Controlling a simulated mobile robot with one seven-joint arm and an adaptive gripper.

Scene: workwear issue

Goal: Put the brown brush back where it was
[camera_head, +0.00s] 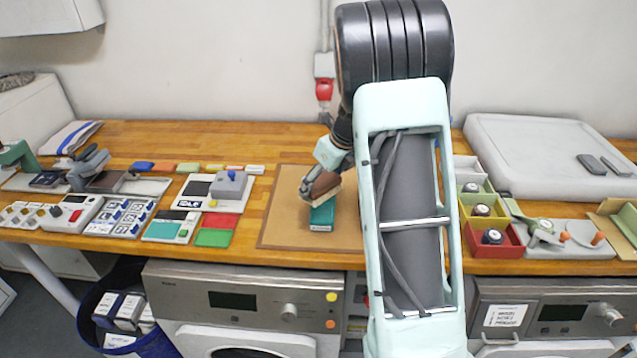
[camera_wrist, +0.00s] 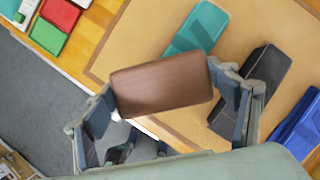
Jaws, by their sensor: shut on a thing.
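The brown brush (camera_head: 325,185) is between the two fingers of my gripper (camera_head: 318,189), which is shut on it over the tan board (camera_head: 275,218). The wrist view shows the brush's brown top (camera_wrist: 162,86), with a finger at each short end. A teal block (camera_head: 320,219) lies on the board, just in front of and below the brush in the head view. In the wrist view the teal block (camera_wrist: 199,27) is beyond the brush, and they look apart. A dark block (camera_wrist: 255,88) lies on the board at the right, partly behind a finger. My arm hides the board's right part.
A blue object (camera_wrist: 299,126) lies at the right of the wrist view. Devices and coloured pads, including a green pad (camera_head: 213,237), stand left of the board. Coloured bins, including a red bin (camera_head: 508,246), stand right of my arm. The board's left part is bare.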

